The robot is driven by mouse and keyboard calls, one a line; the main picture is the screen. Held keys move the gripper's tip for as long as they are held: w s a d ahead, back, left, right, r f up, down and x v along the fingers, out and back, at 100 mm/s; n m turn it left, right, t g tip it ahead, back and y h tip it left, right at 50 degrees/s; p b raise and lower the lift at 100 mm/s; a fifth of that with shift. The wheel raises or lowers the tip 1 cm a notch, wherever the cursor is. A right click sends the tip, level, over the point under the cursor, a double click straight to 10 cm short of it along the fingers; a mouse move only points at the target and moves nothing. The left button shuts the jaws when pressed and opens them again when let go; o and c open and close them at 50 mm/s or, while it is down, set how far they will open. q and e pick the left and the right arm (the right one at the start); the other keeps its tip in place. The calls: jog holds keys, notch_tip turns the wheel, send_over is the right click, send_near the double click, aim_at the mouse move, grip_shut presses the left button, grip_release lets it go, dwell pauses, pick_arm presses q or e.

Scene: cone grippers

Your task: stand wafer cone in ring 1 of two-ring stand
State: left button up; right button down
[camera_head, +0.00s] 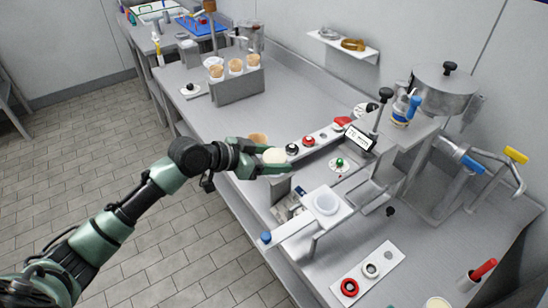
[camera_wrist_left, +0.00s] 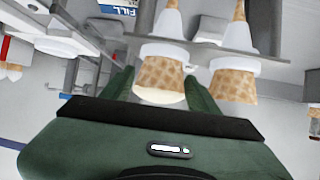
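My left gripper (camera_head: 272,163) is at the near edge of the bench. Its green fingers stand on either side of a wafer cone (camera_wrist_left: 161,78) and appear closed on it. The cone has a white sleeve, and its pale round top faces up in the head view (camera_head: 275,156). A second sleeved cone (camera_wrist_left: 234,82) is just beside it; its brown rim shows in the head view (camera_head: 258,138). The grey stand (camera_wrist_left: 208,36) runs across both cones, with their tips beyond its bar. I cannot tell whether the held cone is fully seated. My right gripper is not in view.
A grey holder (camera_head: 236,89) with several sleeved cones stands farther back.

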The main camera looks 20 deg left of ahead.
pick_arm(q)
jog(key=shift+o, duration=0.9)
jog(key=shift+s+a+r, duration=0.2)
jog(key=shift+s+a, duration=0.15)
jog(key=shift+a, duration=0.05)
jog(key=b+v, duration=0.2)
jog(key=v, duration=0.3)
jog(key=shift+s+a+r, duration=0.1)
jog(key=shift+s+a, duration=0.05)
jog(key=shift+s, duration=0.1)
jog(key=shift+s+a+r, duration=0.25)
jog(key=shift+s+r, duration=0.1)
jog(key=shift+r, duration=0.05)
